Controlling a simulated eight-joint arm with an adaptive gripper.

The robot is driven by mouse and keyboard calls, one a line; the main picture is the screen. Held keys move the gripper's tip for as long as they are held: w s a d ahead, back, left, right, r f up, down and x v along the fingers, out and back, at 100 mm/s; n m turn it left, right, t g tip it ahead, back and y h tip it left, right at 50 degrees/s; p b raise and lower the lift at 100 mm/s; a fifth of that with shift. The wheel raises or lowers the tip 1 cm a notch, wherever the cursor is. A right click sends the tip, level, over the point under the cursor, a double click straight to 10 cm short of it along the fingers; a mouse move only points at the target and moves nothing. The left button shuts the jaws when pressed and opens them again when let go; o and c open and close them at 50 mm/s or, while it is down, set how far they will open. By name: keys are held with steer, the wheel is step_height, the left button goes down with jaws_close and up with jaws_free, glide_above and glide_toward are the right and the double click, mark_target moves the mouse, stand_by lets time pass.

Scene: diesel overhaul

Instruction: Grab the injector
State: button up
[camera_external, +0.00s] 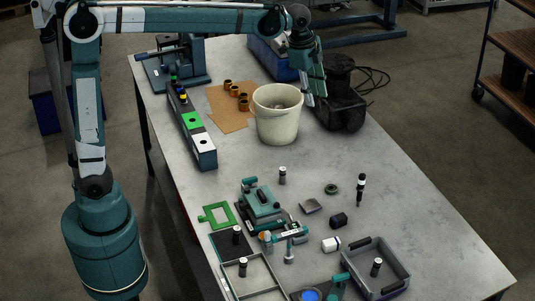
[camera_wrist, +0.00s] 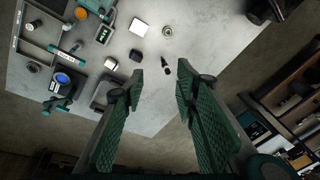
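The likely injector (camera_external: 361,188) is a slim black piece with a pale band, standing upright on the right part of the grey table. It also shows in the wrist view (camera_wrist: 166,66) as a small dark shape between and beyond my fingertips. My gripper (camera_external: 316,101) is high above the table, beside the white bucket and well back from the injector. In the wrist view its two green, ridged fingers (camera_wrist: 160,71) are spread apart with nothing between them.
A grey bin (camera_external: 403,263) stands at the front. The bucket (camera_external: 277,121) and a dark machine (camera_external: 343,104) stand behind. The right table edge is clear.

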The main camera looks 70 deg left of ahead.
steer(key=w+d+f+m+g, duration=0.1)
steer(key=w+d+f+m, duration=0.25)
steer(key=w, duration=0.55)
steer(key=m+g, duration=0.2)
glide_above(361, 184)
steer(key=w+a, duration=0.1)
step_height(361, 184, down, 8)
steer(key=r, duration=0.1)
step_height(361, 184, down, 26)
steer(key=shift+a+f, duration=0.1)
steer(key=shift+a, duration=0.05)
steer(key=shift+f, duration=0.1)
steer(key=shift+f, duration=1.15)
steer(key=shift+s+f+p, duration=0.15)
steer(key=shift+f+p, duration=0.15)
steer(key=shift+f, duration=2.35)
